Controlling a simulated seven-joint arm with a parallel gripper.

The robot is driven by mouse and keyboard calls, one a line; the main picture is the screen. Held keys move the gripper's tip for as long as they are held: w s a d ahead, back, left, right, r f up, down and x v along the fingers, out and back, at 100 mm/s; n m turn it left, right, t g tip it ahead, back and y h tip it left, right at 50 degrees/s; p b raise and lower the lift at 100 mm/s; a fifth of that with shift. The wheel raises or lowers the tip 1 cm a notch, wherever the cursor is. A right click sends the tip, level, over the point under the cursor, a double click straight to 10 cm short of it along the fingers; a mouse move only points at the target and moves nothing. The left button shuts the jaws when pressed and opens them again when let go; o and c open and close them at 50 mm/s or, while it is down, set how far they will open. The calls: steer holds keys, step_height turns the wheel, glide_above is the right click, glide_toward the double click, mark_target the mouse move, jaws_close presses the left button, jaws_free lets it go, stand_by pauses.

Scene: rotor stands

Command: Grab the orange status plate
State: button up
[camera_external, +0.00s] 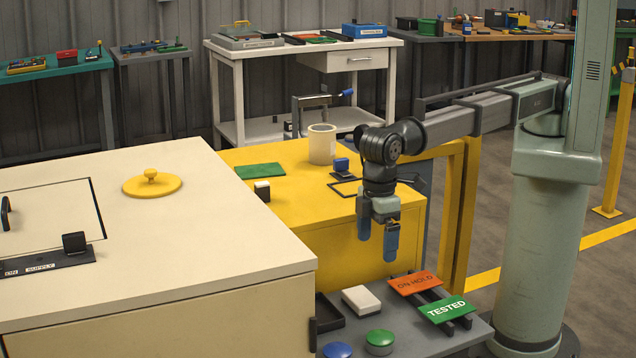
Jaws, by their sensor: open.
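The orange status plate (414,283), marked "ON HOLD", lies tilted on a dark rack on the grey shelf at the lower right. A green plate (446,309) marked "TESTED" lies in front of it on the same rack. My gripper (377,247) points down with its two blue-grey fingers apart and nothing between them. It hangs above and to the left of the orange plate, clear of it, in front of the yellow cabinet.
The grey shelf (425,344) also holds a white block (361,299), a green round cap (380,341), a blue round cap (337,350) and a dark tray (328,313). A cream cabinet (150,225) stands at left. The yellow cabinet (330,245) stands behind the gripper.

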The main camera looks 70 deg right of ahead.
steer(key=s+d+r, duration=0.3)
steer(key=s+d, duration=0.3)
steer(key=s, duration=0.2)
glide_above(409, 283)
steer(key=f, duration=0.5)
steer(key=s+f, duration=0.1)
steer(key=f, duration=0.2)
steer(key=shift+a+f, duration=0.1)
steer(key=shift+f, duration=0.2)
steer(key=shift+w+f, duration=0.25)
steer(key=shift+f, duration=1.1)
steer(key=shift+w+f, duration=0.2)
steer(key=shift+f, duration=1.1)
steer(key=c, duration=1.1)
